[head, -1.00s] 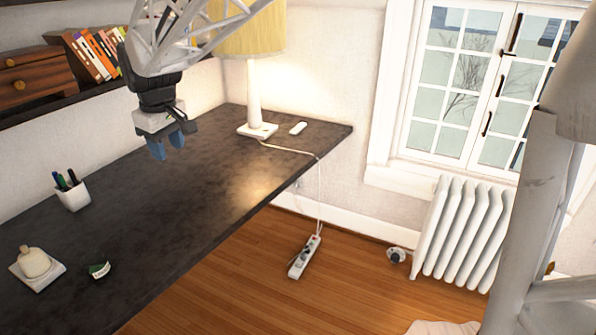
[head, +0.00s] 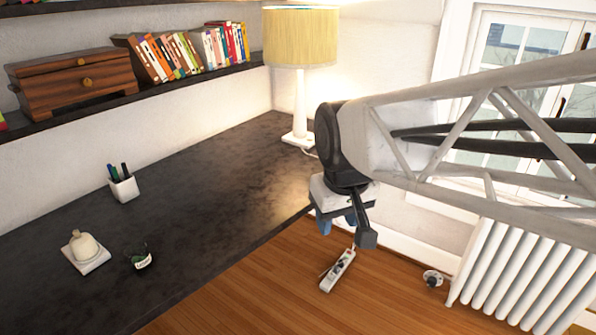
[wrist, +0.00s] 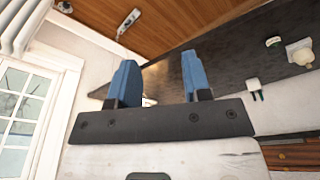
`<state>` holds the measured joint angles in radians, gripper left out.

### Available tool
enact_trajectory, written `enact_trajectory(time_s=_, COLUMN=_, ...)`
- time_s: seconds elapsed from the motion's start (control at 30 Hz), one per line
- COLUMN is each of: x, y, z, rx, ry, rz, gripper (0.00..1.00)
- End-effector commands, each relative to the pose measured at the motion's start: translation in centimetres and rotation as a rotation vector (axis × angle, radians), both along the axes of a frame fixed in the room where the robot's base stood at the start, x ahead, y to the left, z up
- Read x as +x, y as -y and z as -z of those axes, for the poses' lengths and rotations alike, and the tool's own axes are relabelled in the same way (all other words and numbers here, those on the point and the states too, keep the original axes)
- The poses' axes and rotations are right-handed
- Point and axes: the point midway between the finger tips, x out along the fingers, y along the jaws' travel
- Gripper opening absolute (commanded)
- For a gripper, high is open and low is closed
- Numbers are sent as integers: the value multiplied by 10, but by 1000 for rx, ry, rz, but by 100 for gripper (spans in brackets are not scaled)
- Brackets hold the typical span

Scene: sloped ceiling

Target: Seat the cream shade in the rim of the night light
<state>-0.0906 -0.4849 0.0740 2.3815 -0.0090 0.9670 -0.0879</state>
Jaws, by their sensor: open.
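A cream, rounded shape with a narrow top, which looks like the shade (head: 85,246), stands on a flat white square base, which looks like the night light (head: 91,265). They are at the near left of the dark desk. I cannot tell whether the shade sits in the rim. The pair also shows small at the right edge of the wrist view, where the shade (wrist: 300,48) looks pale. My gripper (head: 338,226) has blue fingers and is open and empty. It is far to the right of the pair, by the desk's front edge. The fingers also show apart in the wrist view (wrist: 160,80).
A small dark green labelled item (head: 141,260) lies right of the base. A white pen cup (head: 124,189) stands behind. A lit table lamp (head: 300,90) is at the desk's far end. A shelf (head: 150,96) runs above the desk. The desk's middle (head: 210,190) is clear.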

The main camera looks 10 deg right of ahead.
Motion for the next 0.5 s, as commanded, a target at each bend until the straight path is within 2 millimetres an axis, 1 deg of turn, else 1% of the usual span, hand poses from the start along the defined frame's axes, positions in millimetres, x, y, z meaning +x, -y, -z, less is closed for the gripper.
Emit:
enact_trajectory(time_s=0.03, x=-14, y=7, z=5, rx=3, ry=5, rz=29, gripper=44)
enact_trajectory(time_s=0.1, x=-31, y=16, z=12, rx=7, ry=11, rz=70, gripper=44)
enact_trajectory(time_s=0.23, x=-58, y=27, z=26, rx=15, ry=19, rz=134, gripper=44)
enact_trajectory(time_s=0.33, x=-72, y=33, z=34, rx=19, ry=23, rz=168, gripper=44)
enact_trajectory(time_s=0.5, x=-84, y=37, z=41, rx=23, ry=28, rz=198, gripper=44)
